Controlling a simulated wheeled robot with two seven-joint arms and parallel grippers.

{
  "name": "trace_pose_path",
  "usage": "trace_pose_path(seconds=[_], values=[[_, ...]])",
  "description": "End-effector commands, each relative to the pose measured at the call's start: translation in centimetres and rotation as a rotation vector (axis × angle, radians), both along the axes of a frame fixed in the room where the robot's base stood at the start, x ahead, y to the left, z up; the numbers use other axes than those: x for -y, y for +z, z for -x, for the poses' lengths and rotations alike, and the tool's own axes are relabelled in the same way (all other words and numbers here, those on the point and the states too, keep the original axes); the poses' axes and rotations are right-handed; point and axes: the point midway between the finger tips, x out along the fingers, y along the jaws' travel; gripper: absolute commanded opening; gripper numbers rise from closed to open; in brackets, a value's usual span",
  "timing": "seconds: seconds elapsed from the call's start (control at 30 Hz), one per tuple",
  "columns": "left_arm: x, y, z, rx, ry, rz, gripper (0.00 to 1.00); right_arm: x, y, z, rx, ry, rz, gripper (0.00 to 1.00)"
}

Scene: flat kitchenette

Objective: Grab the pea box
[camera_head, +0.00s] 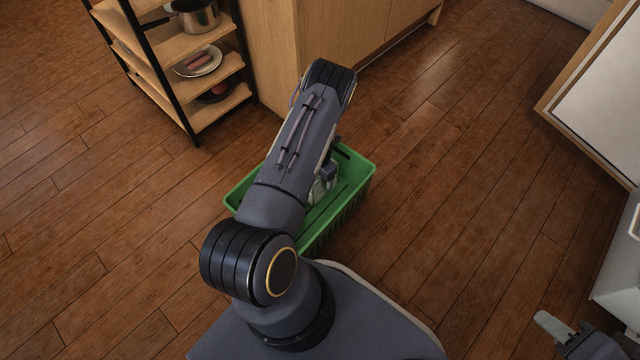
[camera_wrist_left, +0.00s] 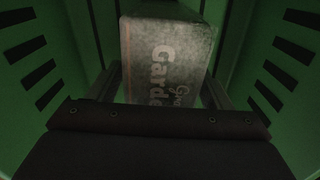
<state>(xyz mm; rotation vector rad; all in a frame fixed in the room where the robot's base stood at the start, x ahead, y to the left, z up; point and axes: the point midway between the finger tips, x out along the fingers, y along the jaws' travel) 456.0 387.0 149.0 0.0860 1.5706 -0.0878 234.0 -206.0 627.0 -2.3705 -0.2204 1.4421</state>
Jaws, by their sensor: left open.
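My left arm reaches down into the crate and mostly hides the inside in the head view. In the left wrist view my left gripper (camera_wrist_left: 161,88) is open, with one dark finger at each side of the box's near end. Whether the fingers touch the box cannot be told. My right gripper (camera_head: 568,332) is at the lower right of the head view, away from the crate and partly cut off by the frame; its opening is unclear.
The slotted crate walls (camera_wrist_left: 38,70) rise close on both sides of my left gripper. A wooden shelf rack (camera_head: 190,65) with a pot (camera_head: 197,17) and a plate (camera_head: 205,62), and a wooden cabinet (camera_head: 275,60), stand behind the crate. Wooden floor to the right is clear.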

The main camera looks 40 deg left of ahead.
Motion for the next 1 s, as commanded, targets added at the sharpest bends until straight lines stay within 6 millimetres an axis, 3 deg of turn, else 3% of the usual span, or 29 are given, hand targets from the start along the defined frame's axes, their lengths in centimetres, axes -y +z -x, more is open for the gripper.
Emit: trace_pose_path(seconds=[0.2,0.67,1.0], values=[[0.0,0.06,-0.07,0.001,-0.001,0.0,0.7,0.0,0.06,0.0,0.0,0.0,0.0,0.36],[0.01,0.07,-0.06,0.001,-0.001,0.0,0.1,0.0,0.06,0.0,0.0,0.0,0.0,0.36],[-0.04,0.64,-0.13,0.003,0.0,-0.001,0.1,0.01,0.41,-0.01,0.0,0.0,0.0,0.36]])
